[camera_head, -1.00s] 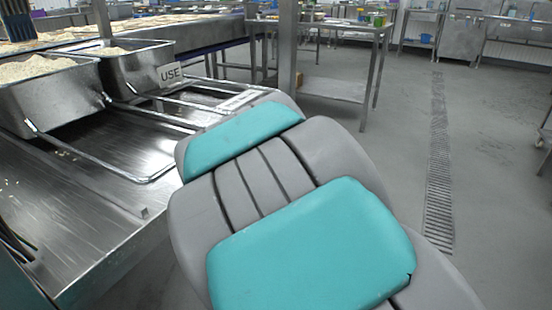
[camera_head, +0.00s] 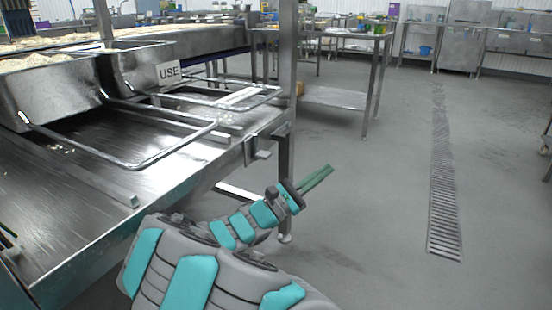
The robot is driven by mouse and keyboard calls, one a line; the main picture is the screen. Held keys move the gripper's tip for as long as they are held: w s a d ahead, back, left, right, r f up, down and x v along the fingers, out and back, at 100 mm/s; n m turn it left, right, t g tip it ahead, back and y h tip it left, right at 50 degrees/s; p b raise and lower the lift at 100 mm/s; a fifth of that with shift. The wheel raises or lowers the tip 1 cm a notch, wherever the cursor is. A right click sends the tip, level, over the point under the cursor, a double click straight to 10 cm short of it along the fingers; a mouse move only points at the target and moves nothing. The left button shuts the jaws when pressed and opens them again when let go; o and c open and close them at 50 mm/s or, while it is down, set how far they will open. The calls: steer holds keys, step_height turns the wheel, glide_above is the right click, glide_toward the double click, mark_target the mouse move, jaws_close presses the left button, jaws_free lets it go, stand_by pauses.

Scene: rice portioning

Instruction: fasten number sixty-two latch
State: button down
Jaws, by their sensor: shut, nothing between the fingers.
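My gripper (camera_head: 316,178) is at the end of my grey and teal arm, over the floor to the right of the metal table. Its long green fingers lie together, shut and empty, pointing up and right. Metal loop frames (camera_head: 196,137) lie on the tabletop in front of the steel bins. A small metal fitting (camera_head: 262,154) sticks out at the table's right edge, left of and above my gripper and apart from it. I cannot tell which part is the latch, and no number sixty-two is readable.
A steel post (camera_head: 287,90) rises at the table's right end. The floor with a drain grate (camera_head: 444,200) is clear to the right.

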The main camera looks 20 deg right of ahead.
steer(key=w+a+f+n+t+y+b, duration=0.2)
steer(key=w+a+f+n+t+y, duration=0.1)
steer(key=w+a+f+n+t, duration=0.8)
steer(key=w+n+t, duration=0.1)
steer(key=w+t, duration=0.1)
steer(key=t, duration=0.1)
steer(key=shift+a+f+y, duration=0.25)
steer(key=shift+f+y, duration=0.05)
steer(key=shift+f, duration=0.05)
steer(key=shift+w, duration=0.1)
steer(key=s+a+r+b+x, duration=0.1)
steer(key=r+x, duration=0.1)
steer(key=x, duration=1)
steer(key=shift+w+r, duration=0.2)
steer(key=shift+r, duration=0.3)
steer(key=shift+d, duration=0.1)
